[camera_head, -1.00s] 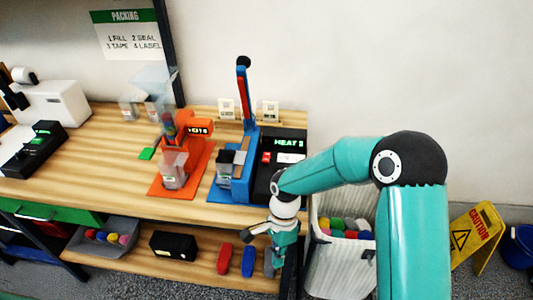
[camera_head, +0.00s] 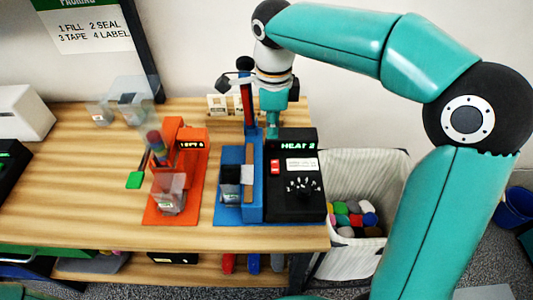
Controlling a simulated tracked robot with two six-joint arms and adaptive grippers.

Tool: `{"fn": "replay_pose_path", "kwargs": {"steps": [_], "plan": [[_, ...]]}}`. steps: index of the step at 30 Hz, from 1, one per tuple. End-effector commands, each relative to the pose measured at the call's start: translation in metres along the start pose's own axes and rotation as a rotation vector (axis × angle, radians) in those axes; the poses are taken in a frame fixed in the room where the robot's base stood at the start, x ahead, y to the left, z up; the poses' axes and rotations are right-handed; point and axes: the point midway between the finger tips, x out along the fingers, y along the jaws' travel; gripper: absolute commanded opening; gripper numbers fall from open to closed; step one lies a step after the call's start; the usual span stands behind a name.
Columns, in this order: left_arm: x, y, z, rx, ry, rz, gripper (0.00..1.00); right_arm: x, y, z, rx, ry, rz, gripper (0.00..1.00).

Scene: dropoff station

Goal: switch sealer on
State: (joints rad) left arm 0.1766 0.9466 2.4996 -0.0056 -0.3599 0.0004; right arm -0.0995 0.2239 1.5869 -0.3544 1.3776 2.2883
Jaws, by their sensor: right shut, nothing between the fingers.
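The sealer stands on the wooden table, with a blue base (camera_head: 230,205), a raised red and blue lever and a black control box (camera_head: 295,208). The box has a lit green display reading about "HEAT 2" (camera_head: 297,146), a red switch (camera_head: 275,167), a white label and a dial (camera_head: 303,187). I cannot tell the switch's position. My right gripper (camera_head: 272,133) is shut and empty, pointing down near the box's back left corner, behind the red switch. I cannot tell whether it touches the box. The arm hides part of the lever. My left gripper is not in view.
An orange machine (camera_head: 190,140) with a clear container stands left of the sealer. A white bin (camera_head: 340,247) with colourful items stands right of the table. Bare table lies in front.

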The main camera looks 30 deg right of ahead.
Motion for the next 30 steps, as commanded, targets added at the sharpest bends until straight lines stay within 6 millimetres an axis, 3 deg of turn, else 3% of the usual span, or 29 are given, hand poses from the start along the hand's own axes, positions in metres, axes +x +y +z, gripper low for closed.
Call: {"fn": "replay_pose_path", "kwargs": {"steps": [14, 30], "plan": [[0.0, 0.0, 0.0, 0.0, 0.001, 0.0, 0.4, 0.013, -0.001, -0.005, 0.01, 0.003, 0.005, 0.0], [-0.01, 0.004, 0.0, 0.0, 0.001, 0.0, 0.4, 0.111, 0.0, -0.006, 0.01, 0.005, 0.008, 0.0]]}}
